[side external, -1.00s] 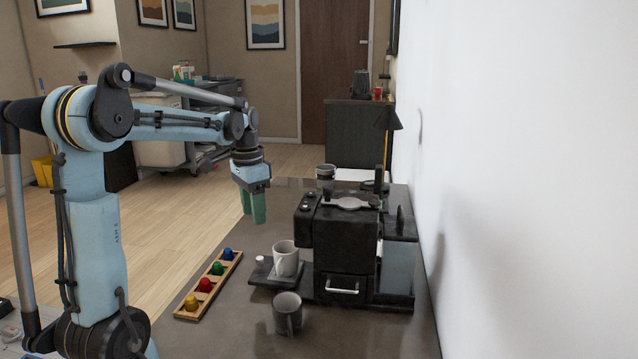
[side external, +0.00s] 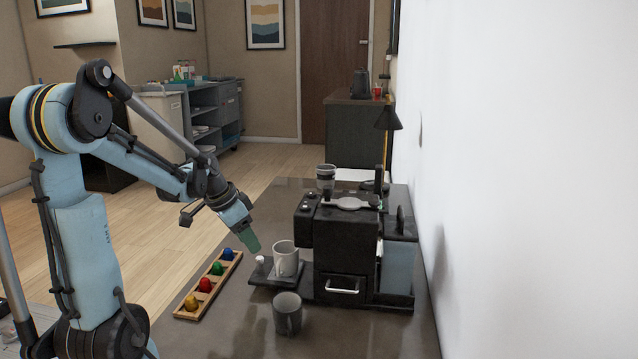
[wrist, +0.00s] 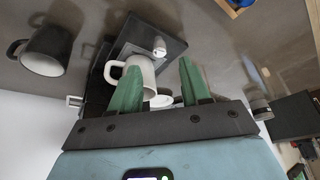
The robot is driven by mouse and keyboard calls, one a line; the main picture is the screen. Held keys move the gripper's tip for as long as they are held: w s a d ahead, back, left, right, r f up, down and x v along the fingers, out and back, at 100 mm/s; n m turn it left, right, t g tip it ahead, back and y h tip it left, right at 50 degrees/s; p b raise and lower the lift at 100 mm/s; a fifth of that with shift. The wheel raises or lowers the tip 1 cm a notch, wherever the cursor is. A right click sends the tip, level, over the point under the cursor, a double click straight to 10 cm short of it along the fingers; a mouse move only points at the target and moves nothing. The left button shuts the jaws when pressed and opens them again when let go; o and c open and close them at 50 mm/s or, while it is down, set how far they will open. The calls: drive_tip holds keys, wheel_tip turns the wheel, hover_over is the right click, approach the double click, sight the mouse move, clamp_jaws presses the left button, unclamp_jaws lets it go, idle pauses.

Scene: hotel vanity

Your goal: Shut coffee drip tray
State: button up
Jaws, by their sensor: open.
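The black coffee machine (side external: 340,240) stands on the dark counter against the wall. Its flat black drip tray (side external: 262,281) sticks out to the left, with a white knob (side external: 261,261) near its outer end. A white mug (side external: 285,262) stands on the tray. In the wrist view the tray (wrist: 176,47), knob (wrist: 159,46) and mug (wrist: 143,70) lie beyond my fingers. My gripper (side external: 251,245) is tilted down, just above and left of the mug. Its green fingers are apart in the wrist view (wrist: 158,80), with no visible grip on anything; contact with the mug cannot be told.
A dark mug (side external: 287,314) stands in front of the tray; it also shows in the wrist view (wrist: 44,50). A wooden holder with coloured capsules (side external: 208,284) lies left of the tray.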

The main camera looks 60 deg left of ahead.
sight(259, 257)
drive_tip(key=shift+x, duration=2.85)
clamp_jaws()
